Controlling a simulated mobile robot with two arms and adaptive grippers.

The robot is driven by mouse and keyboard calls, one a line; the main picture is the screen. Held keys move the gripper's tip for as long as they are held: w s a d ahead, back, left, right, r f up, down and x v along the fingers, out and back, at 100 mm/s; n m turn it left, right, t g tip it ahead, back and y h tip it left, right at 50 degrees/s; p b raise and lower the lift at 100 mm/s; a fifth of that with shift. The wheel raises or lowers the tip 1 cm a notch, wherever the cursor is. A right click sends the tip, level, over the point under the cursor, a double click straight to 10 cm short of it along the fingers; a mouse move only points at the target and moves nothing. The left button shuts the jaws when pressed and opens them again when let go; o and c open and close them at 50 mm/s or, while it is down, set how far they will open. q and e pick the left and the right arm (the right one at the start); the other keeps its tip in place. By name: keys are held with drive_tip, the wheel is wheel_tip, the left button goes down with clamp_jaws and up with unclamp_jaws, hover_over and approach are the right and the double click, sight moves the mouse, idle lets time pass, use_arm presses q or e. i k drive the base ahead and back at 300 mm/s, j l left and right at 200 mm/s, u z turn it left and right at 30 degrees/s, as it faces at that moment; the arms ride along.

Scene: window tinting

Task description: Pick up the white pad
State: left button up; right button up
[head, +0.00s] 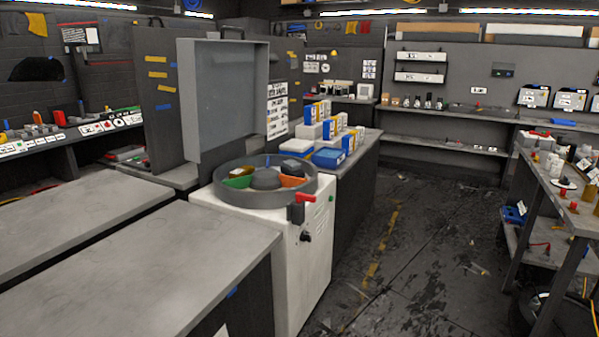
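I cannot make out a thing that is clearly the white pad in the head view. Small white block-like items (309,131) stand among blue and yellow boxes on the dark cabinet behind the white machine, but I cannot tell whether any is a pad. Neither of my grippers shows in this view.
A white machine (306,262) with a round grey bowl (222,191) and raised grey lid (222,95) stands in the middle. Grey worktops (130,270) fill the left front. A cluttered bench (538,165) stands at right. The dark floor (430,240) between is mostly open, with some litter.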

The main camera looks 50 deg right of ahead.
sight(292, 166)
drive_tip(key=z, duration=1.15)
